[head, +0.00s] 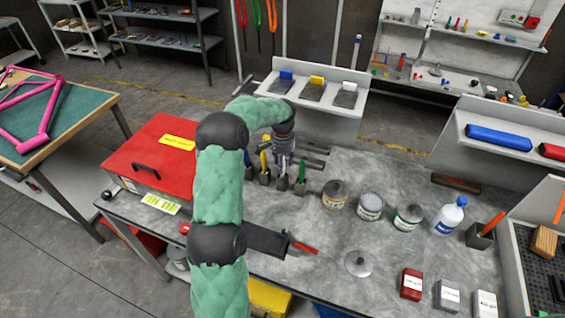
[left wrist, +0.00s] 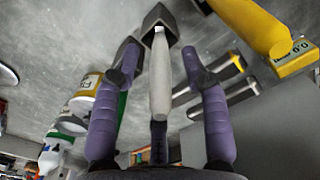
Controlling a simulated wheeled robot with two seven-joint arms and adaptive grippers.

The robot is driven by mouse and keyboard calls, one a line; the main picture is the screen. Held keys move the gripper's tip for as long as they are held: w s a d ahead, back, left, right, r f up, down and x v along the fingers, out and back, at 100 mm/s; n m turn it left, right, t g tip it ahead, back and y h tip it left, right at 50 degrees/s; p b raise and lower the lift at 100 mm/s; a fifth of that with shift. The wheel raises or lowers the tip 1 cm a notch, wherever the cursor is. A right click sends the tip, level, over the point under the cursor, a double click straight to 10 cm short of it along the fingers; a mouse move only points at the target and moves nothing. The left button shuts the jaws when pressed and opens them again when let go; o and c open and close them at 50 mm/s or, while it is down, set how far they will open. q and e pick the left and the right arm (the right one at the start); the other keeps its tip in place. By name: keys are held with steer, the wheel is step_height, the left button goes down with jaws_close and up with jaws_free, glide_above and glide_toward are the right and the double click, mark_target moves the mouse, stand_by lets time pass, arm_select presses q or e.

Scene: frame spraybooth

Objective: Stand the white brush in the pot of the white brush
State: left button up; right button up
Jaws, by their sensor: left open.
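The white brush (left wrist: 160,85) stands in its dark square pot (left wrist: 160,17), with its pale handle pointing up toward the left wrist camera. My left gripper (left wrist: 159,54) is open. Its two purple fingers are on either side of the handle, with a visible gap on each side. In the head view, my left gripper (head: 284,158) is over the row of brush pots and hides most of the white brush. The pot of the white brush (head: 282,184) shows just below it. My right gripper is not in view.
A yellow brush (head: 264,162) stands left of the white one and a green brush (head: 301,172) right of it, both close by. Several round cans, including a brown-lidded can (head: 335,195), stand farther right. A red case (head: 150,155) is at left.

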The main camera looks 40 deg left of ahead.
arm_select(q)
steer(key=shift+r, duration=0.1)
step_height(320, 180, up, 12)
steer(key=shift+f, duration=0.1)
stand_by(0.4)
stand_by(0.4)
